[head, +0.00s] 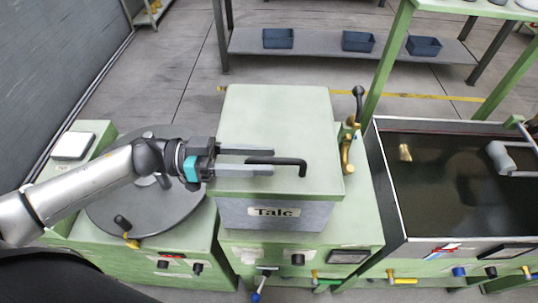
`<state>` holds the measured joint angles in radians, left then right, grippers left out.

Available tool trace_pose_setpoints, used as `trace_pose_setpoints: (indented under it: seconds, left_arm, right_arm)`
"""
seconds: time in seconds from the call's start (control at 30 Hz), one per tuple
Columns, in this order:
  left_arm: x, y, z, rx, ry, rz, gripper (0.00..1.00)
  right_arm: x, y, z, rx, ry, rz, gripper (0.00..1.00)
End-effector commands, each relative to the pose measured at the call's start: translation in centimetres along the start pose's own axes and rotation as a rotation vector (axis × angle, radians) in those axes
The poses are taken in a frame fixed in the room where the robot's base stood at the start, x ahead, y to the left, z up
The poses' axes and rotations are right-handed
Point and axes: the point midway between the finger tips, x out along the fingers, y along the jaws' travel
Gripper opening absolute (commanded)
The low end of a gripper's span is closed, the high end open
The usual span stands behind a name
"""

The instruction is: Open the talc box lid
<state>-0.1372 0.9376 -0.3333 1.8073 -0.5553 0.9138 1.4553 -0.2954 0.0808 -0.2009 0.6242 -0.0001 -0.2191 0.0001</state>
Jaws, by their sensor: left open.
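The talc box (306,220) is a grey box with a "Talc" label on its front. Its pale green lid (275,115) lies flat and closed on top. A black bar handle (285,161) sits near the lid's front edge. My left gripper (272,160) comes in from the left over the lid's front part. Its two grey fingers are apart and point right, one on the far side and one on the near side of the handle's left part. I cannot tell whether they touch it. My right gripper is not in view.
A brass valve with a black lever (350,135) stands right of the box. A dark open tank (455,180) with a metal rim is further right. A round grey disc (150,205) lies left, under my arm. Behind, a shelf (330,46) holds blue bins.

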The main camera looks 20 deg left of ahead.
Motion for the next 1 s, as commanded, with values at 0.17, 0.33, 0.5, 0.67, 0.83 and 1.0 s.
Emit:
trace_pose_setpoints:
  seconds: [0.17,0.33,0.5,0.67,0.83,1.0]
  left_arm:
    - [1.7,0.0,0.0,-0.001,0.001,0.000,0.47]
    - [2.1,0.0,0.0,0.000,-0.001,0.000,0.47]
    - [2.1,0.0,0.1,0.000,-0.001,0.000,0.47]
    - [2.0,0.0,0.1,0.000,-0.001,0.000,0.30]
    - [2.0,0.0,0.1,0.000,-0.001,0.000,0.11]
    - [2.0,0.0,0.1,-0.001,-0.001,0.000,0.00]
  right_arm:
    - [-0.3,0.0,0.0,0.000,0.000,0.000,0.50]
    - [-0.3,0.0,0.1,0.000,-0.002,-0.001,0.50]
    - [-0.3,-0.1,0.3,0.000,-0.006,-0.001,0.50]
    - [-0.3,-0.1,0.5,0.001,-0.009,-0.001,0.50]
    - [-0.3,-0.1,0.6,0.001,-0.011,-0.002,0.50]
    - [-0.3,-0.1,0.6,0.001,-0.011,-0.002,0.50]
